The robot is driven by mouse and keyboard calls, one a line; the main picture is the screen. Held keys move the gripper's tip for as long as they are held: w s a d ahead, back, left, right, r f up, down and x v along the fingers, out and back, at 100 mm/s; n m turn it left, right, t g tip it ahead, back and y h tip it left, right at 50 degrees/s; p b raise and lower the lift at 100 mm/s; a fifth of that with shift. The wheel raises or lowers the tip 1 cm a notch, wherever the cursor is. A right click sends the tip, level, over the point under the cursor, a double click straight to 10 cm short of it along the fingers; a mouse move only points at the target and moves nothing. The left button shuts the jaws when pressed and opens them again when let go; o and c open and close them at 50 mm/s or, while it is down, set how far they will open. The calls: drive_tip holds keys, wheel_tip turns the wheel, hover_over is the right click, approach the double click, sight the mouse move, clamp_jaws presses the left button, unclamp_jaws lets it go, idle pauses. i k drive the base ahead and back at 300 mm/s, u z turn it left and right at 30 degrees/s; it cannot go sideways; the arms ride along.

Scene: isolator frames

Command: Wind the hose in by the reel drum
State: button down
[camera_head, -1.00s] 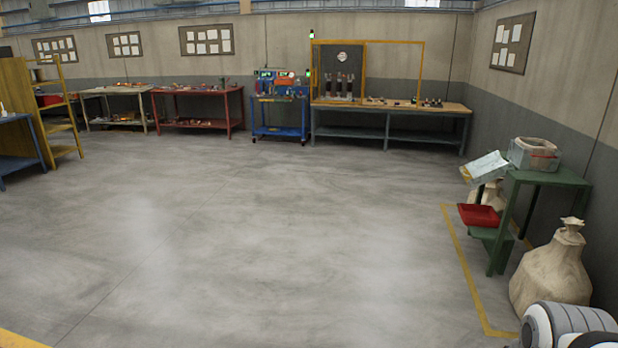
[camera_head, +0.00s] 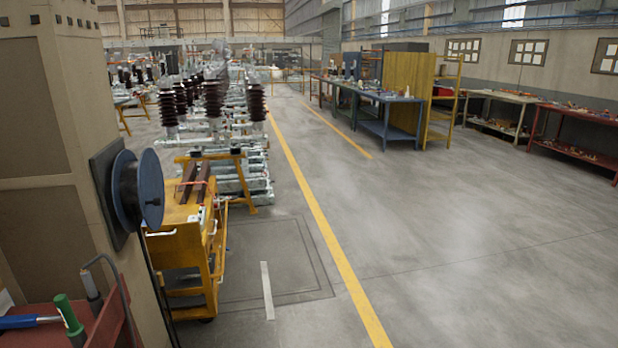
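The reel drum (camera_head: 150,188) is a blue disc-shaped reel on a dark plate (camera_head: 104,190) fixed to the side of a tan column at the left. A dark hose (camera_head: 152,285) hangs from the reel down toward the floor. Its lower end is cut off by the bottom edge of the picture, and how much is wound on the drum I cannot tell. My gripper is not in view.
A yellow cart (camera_head: 180,245) stands just right of the reel. A red tray with tools (camera_head: 108,322) is at the lower left. Insulator frames (camera_head: 215,150) stand behind. A blue table (camera_head: 385,125) is farther back. The floor right of the yellow line (camera_head: 335,250) is clear.

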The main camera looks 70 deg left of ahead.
sight(141, 183)
drive_tip(key=u, duration=2.7)
drive_tip(key=k, duration=0.8)
drive_tip(key=u, duration=0.55)
drive_tip(key=i, duration=1)
drive_tip(key=u, duration=0.05)
